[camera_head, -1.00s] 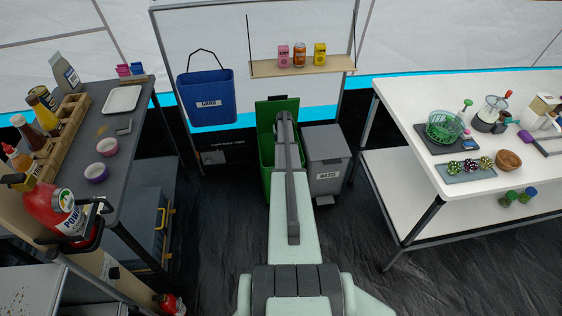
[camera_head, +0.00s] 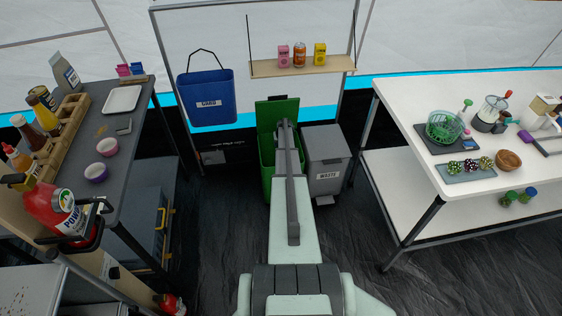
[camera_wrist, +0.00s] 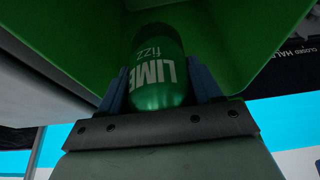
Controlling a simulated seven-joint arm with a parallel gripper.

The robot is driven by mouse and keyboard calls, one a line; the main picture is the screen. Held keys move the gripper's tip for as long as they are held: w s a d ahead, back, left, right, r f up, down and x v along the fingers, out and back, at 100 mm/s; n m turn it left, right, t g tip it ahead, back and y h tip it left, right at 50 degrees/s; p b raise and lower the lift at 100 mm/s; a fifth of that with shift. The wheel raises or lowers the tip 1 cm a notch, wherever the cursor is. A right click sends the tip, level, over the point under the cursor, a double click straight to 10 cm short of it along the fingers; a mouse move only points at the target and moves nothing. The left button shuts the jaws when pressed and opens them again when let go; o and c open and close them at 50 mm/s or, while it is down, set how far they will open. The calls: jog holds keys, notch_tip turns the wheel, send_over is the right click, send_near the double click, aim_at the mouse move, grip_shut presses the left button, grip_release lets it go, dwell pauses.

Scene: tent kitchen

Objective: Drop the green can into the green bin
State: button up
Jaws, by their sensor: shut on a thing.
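The green can (camera_wrist: 158,72), lettered "LIME fizz", is held between the two blue fingers of my gripper (camera_wrist: 160,85) in the wrist view. Green walls of the bin (camera_wrist: 240,30) surround the can on its far side and right. In the head view the green bin (camera_head: 266,160) stands on the floor with its lid (camera_head: 277,112) raised at the back. My arm reaches over the bin there and hides its opening, my gripper and the can.
A grey waste bin (camera_head: 326,160) stands close to the right of the green bin. A blue bin (camera_head: 206,98) hangs at the back left. A shelf (camera_head: 300,67) with several drinks is behind. Tables stand left (camera_head: 125,125) and right (camera_head: 420,95).

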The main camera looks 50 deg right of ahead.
jog(key=o, duration=1.1)
jog(key=v, duration=1.3)
jog(key=shift+s+a+r, duration=0.1)
jog(key=shift+a+r, duration=0.05)
jog(key=shift+r, duration=0.2)
jog(key=s+a+f+n+g+y, duration=0.1)
jog(key=s+a+f+n+g, duration=0.2)
jog(key=s+a, duration=0.8)
jog(key=s+a+f+n+g+y, duration=0.1)
jog(key=s+a, duration=1)
jog(key=a, duration=2.5)
jog(key=s+a+f+n+g+y, duration=0.1)
jog(key=s+a+f+n+g, duration=0.4)
jog(key=s+a, duration=0.6)
jog(key=shift+s+a+f+g, duration=0.1)
jog(key=shift+a+g, duration=0.15)
jog(key=shift+a, duration=2.9)
jog(key=shift+s+a+f+g, duration=0.15)
jog(key=shift+a+g, duration=0.1)
jog(key=shift+a, duration=2.95)
